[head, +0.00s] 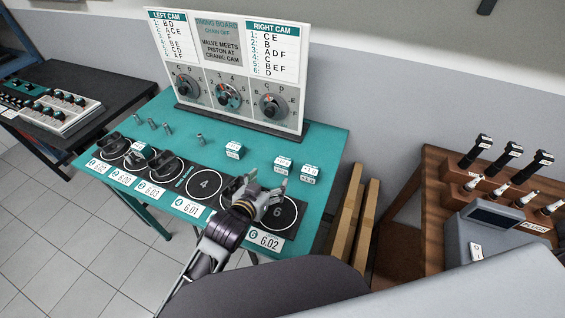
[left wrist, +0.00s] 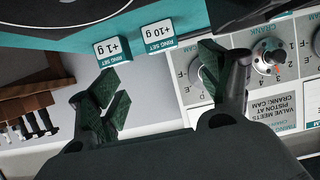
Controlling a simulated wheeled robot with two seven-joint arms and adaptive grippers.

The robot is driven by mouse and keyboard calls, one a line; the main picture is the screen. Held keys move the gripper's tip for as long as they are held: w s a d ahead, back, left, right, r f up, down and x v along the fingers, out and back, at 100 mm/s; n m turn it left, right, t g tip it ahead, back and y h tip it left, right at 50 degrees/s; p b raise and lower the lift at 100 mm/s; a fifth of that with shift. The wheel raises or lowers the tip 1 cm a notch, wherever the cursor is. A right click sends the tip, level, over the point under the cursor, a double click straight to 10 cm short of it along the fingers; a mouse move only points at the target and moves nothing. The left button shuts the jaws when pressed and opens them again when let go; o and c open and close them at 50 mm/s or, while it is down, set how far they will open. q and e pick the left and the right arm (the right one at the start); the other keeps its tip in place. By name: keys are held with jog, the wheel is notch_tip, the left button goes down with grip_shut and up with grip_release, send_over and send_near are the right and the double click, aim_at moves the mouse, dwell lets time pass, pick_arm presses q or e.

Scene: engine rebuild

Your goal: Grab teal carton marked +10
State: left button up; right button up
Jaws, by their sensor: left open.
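The teal and white carton marked +10 g (left wrist: 157,37) stands on the teal table, upside down in the left wrist view. It appears to be the left one of the close pair in the head view (head: 284,164), where its print is too small to read. A similar carton marked +1 g (left wrist: 112,50) stands beside it, on the right in the head view (head: 309,173). My left gripper (head: 267,182) is open and empty above the table's front right, near the pair; in the left wrist view its fingers (left wrist: 165,78) are spread wide. My right gripper is not in view.
Another carton (head: 234,149) stands further left. The timing board (head: 240,72) with knobs rises at the back. Pistons (head: 165,164) sit on the numbered black mat (head: 229,181) in front. A brown bench (head: 437,170) with upright tools is at right.

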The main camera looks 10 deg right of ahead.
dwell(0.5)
pick_arm(q)
send_near(282, 163)
jog(key=shift+x, duration=2.7)
jog(key=shift+s+d+f, duration=0.15)
jog(key=shift+s+f, duration=0.05)
jog(key=shift+w, duration=0.1)
jog(key=shift+p+x, duration=0.35)
jog(key=shift+x, duration=2.2)
jog(key=shift+w+r, duration=0.1)
jog(key=shift+c, duration=0.3)
jog(key=c, duration=1.1)
jog(key=shift+o, duration=0.2)
jog(key=shift+r, duration=0.1)
